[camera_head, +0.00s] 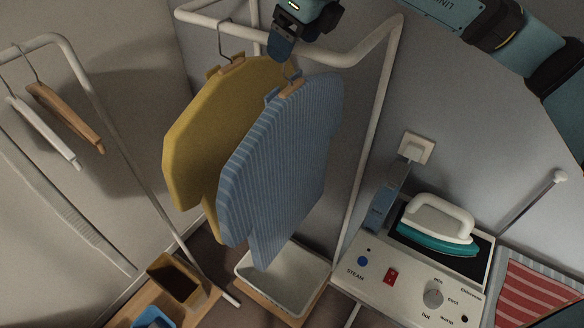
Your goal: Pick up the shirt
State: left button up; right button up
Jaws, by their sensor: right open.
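A blue striped shirt (278,165) hangs on a wooden hanger (292,87) from the white rack in the middle of the head view. A yellow shirt (212,125) hangs behind it to the left, partly covered by it, on its own hanger (230,65). My right gripper (282,50) is at the rack's top bar, just above the blue shirt's hanger. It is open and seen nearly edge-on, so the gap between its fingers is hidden. I cannot tell whether it touches the hanger hook. My left gripper is out of view.
The white rack (375,58) frames the shirts. Another rack at left holds empty white and wooden hangers (66,115). An ironing station (405,285) with a teal iron (438,228) stands at lower right. A white tray (247,282) and a brown box (172,280) are below.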

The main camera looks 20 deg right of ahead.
grip_shut()
jog(key=shift+r, duration=0.15)
